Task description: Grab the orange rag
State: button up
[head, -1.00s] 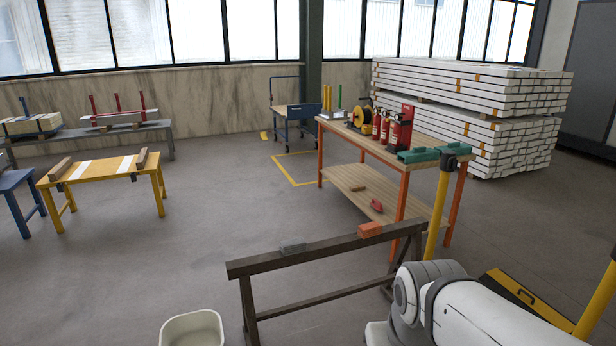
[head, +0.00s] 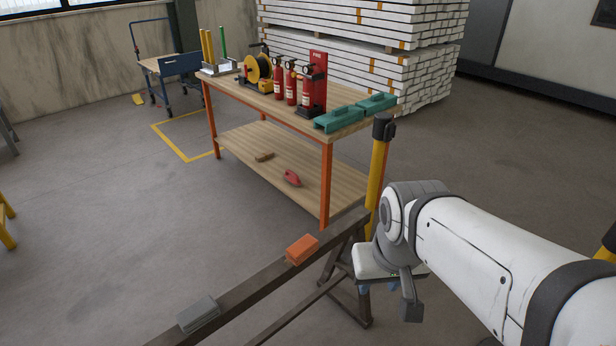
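The orange rag (head: 302,249) lies folded flat on top of a dark wooden sawhorse beam (head: 256,279), near its far right end. It is in full view and nothing touches it. My white and grey arm comes in from the right, its end to the right of the rag and apart from it. What seems to be my gripper (head: 380,288) shows only in small part beneath the wrist.
A grey folded cloth (head: 198,313) lies on the same beam, nearer. A yellow post (head: 376,178) stands behind my arm. Beyond is a workbench (head: 263,153) with extinguishers (head: 290,84), a yellow reel (head: 257,66) and green cases (head: 339,119).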

aim_at(298, 253)
jog(key=z, duration=0.15)
jog(key=i, duration=1)
jog(key=z, duration=0.3)
